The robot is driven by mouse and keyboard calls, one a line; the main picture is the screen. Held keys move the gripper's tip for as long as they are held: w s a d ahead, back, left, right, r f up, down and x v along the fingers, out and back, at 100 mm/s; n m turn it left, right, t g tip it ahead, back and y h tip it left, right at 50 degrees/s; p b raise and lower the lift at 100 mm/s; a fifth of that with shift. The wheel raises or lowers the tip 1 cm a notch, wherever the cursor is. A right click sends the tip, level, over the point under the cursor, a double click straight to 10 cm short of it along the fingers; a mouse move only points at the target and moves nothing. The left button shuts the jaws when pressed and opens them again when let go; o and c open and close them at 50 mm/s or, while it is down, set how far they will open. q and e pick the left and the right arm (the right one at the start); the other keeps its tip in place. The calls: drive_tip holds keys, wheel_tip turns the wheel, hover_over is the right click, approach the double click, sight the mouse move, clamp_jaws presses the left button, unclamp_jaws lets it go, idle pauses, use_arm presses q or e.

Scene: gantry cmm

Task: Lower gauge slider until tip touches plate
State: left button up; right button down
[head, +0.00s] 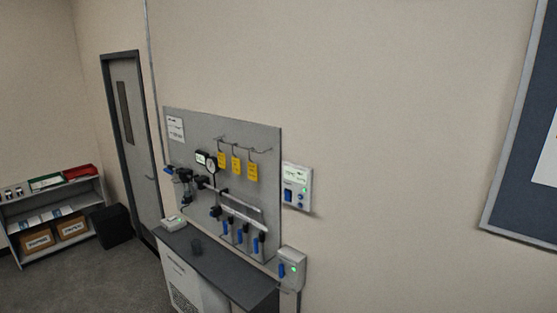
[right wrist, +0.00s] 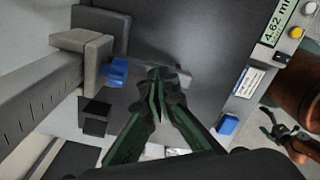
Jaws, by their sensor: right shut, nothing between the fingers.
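In the right wrist view a grey ruled beam (right wrist: 40,100) carries a pale grey slider block (right wrist: 88,48) with a blue knob (right wrist: 116,72) on its side. My right gripper (right wrist: 163,80) is shut and empty, its green-edged fingers together. Its fingertips appear to the right of the blue knob, apart from it in the picture. A small grey piece shows behind the fingertips; I cannot tell what it is. I cannot make out the gauge tip or its contact with a plate. What looks like my left gripper (right wrist: 285,135) is small at the lower right.
A display (right wrist: 283,22) reading about 4.62 mm, with buttons, is at the upper right. A black block (right wrist: 96,117) lies below the knob. In the head view a grey tool panel (head: 255,140) stands over a dark bench (head: 215,265), left of a bare wall. A low shelf (head: 50,205) is at far left.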

drive_tip(key=shift+f, duration=0.5)
idle(0.3)
idle(0.4)
wheel_tip(320, 180, up, 7)
drive_tip(key=p, duration=0.8)
drive_tip(key=shift+r, duration=0.1)
idle(0.4)
